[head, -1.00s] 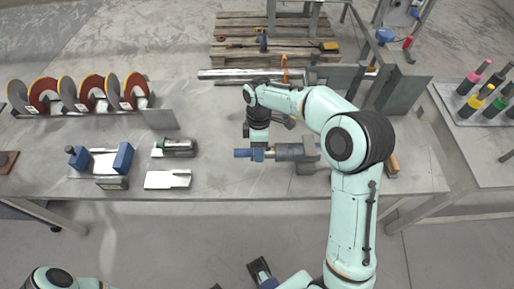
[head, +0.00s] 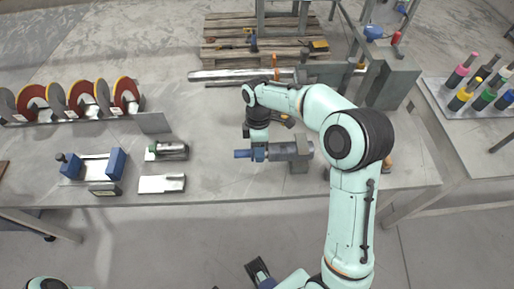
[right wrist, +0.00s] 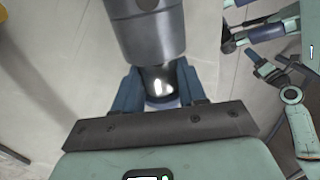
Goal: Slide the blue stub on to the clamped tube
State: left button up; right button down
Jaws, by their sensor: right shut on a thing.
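The blue stub (head: 242,154) points left out of my right gripper (head: 258,153), which is shut on it above the bench's front half. The grey clamped tube (head: 288,150) lies level just right of the gripper, in line with the stub. Its clamp block (head: 299,167) stands below it. In the right wrist view a dark shiny piece (right wrist: 159,84) sits between the blue jaws, close against the end of the wide grey tube (right wrist: 146,32). Whether they touch or overlap is hidden. A gripper, seemingly my left (head: 258,270), is low in the head view; its jaw gap is unclear.
On the bench (head: 215,182), a blue-ended fixture (head: 94,168), a small cylinder holder (head: 167,150) and a flat metal plate (head: 162,183) lie left. Discs (head: 73,98) stand in a rack behind. Long bars (head: 235,75) lie at the back. Bare bench lies between plate and stub.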

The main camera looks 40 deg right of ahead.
jog(key=shift+s+d+r, duration=0.1)
jog(key=shift+s+d, duration=0.25)
jog(key=shift+d, duration=0.25)
jog(key=c, duration=0.5)
grip_release()
jog(key=shift+c, duration=0.2)
jog(key=shift+s, duration=0.1)
notch_tip(320, 180, up, 13)
jog(key=w+d+p, duration=0.1)
jog(key=w+p, duration=0.1)
jog(key=shift+w, duration=0.3)
jog(key=shift+d+r, duration=0.1)
